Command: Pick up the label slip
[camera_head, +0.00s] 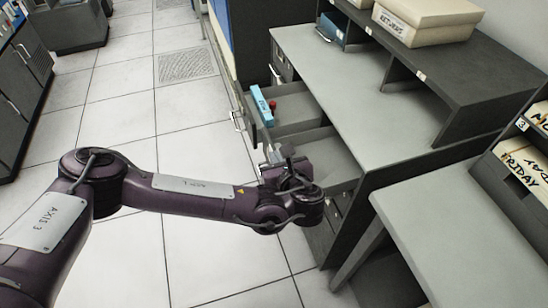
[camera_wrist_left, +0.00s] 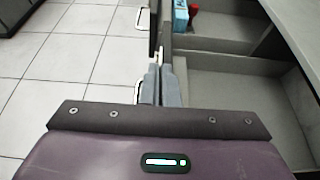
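My left gripper (camera_head: 272,166) points down at the front edge of the nearer open drawer (camera_head: 333,165). In the left wrist view its two grey fingers (camera_wrist_left: 160,86) are close together, with only a narrow gap between them. A small pale piece (camera_wrist_left: 163,54) shows just beyond the fingertips; it may be the label slip, but it is too small to be sure. I cannot tell whether the fingers grip it or only stand around or beside it. My right gripper is not in view.
Another open drawer (camera_head: 297,108) lies beyond, holding a light blue box (camera_head: 262,106) and a red item (camera_head: 272,104). A grey worktop (camera_head: 352,75) runs above the drawers. A box marked returns (camera_head: 420,24) stands on the dark shelf. The tiled floor (camera_head: 120,120) at left is clear.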

